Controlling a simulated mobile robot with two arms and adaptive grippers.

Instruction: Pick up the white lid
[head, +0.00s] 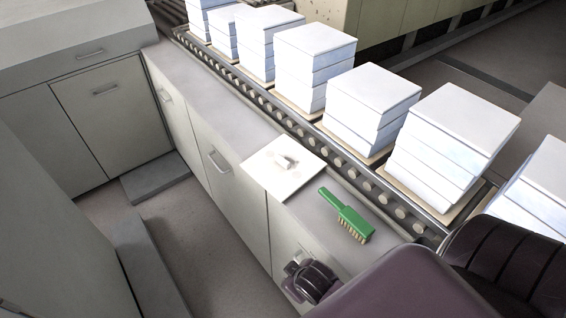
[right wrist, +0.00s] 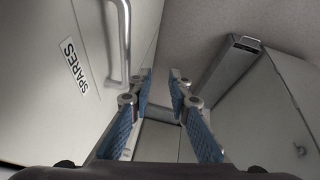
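The white lid (head: 285,166) is a flat square plate with a small raised knob. It lies on the grey counter beside the roller conveyor in the head view, overhanging the counter's front edge slightly. My right arm comes in from the lower right, with its wrist end low by the cabinet front, below and in front of the lid. In the right wrist view my right gripper (right wrist: 162,76) is open, its blue-padded fingers apart with nothing between them. The lid is not in that view. My left gripper is not in view.
A green brush (head: 346,216) lies on the counter just right of the lid. Stacks of white blocks (head: 315,52) stand on the conveyor (head: 292,122) behind. A cabinet door with a handle and a SPARES label (right wrist: 75,68) is close to my right gripper. The floor (head: 215,235) before the counter is open.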

